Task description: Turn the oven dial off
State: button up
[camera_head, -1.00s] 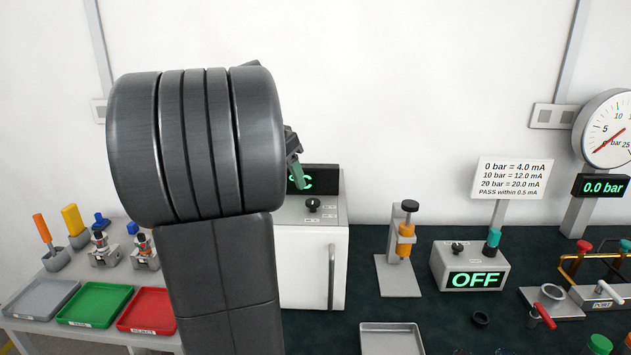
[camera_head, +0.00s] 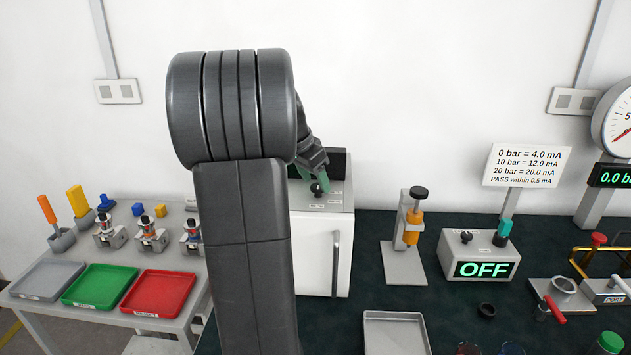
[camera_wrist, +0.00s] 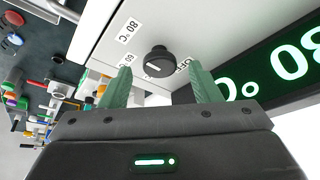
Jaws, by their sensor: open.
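The oven (camera_head: 325,262) is a white box with a grey top, partly hidden behind my arm in the head view. Its black dial (camera_head: 316,189) sits on the grey top, and it shows large in the wrist view (camera_wrist: 159,62). The dial's white mark lies across its face, close to the "80 °C" label side. An "OFF" label is partly hidden by a finger. My gripper (camera_wrist: 160,85) is open, its two green fingers on either side of the dial in the picture, the dial a little beyond the tips. I see no contact.
A black display (camera_wrist: 275,75) reading 80 °C stands behind the dial. Right of the oven are a stand with an orange cylinder (camera_head: 413,226) and a box reading OFF (camera_head: 480,258). Left is a table with grey, green and red trays (camera_head: 158,295).

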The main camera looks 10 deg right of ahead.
jog(key=shift+w+d+f, duration=0.1)
jog(key=shift+d+f, duration=0.15)
jog(key=shift+f, duration=0.35)
jog(key=c, duration=1)
